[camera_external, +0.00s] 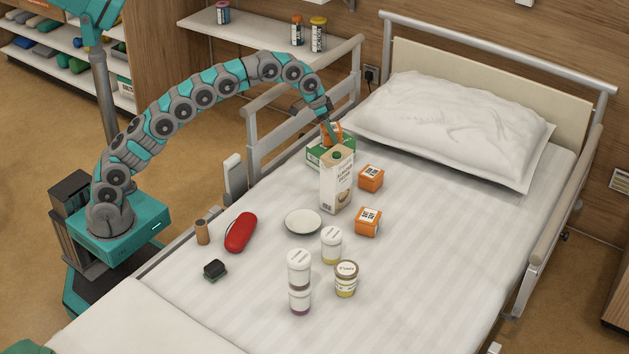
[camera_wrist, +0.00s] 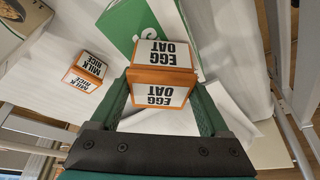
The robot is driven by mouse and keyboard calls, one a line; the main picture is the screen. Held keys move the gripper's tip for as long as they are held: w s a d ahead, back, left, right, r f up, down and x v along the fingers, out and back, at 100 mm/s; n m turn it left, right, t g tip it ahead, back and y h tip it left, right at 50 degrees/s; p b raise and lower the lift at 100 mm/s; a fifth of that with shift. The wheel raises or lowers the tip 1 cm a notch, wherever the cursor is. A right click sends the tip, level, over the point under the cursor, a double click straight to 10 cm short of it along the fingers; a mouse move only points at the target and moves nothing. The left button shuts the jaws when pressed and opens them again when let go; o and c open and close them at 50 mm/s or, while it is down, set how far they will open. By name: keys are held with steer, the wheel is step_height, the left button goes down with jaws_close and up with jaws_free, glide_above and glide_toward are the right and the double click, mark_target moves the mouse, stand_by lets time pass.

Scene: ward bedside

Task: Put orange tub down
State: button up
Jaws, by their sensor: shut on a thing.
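My gripper (camera_wrist: 160,108) is shut on an orange tub (camera_wrist: 160,92) with a white label reading EGG OAT. In the external view the held tub (camera_external: 334,128) shows small, partly hidden by my gripper (camera_external: 330,128). It is at the top of a green and white box (camera_external: 317,152) that stands on the bed. I cannot tell whether the tub touches the box. In the wrist view the green box (camera_wrist: 125,22) is just beyond the tub. A tall milk carton (camera_external: 335,185) stands in front and hides part of the box.
Two more orange tubs (camera_external: 370,178) (camera_external: 368,222) sit right of the carton. A white plate (camera_external: 303,222), red case (camera_external: 241,232), several jars (camera_external: 346,278) and a small dark item (camera_external: 215,270) lie nearer. A bed rail (camera_external: 300,125) runs at the left; a pillow (camera_external: 450,125) lies behind.

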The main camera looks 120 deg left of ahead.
steer(key=o, duration=1.4)
steer(key=shift+f, duration=0.15)
steer(key=v, duration=1.2)
steer(key=shift+r, duration=0.2)
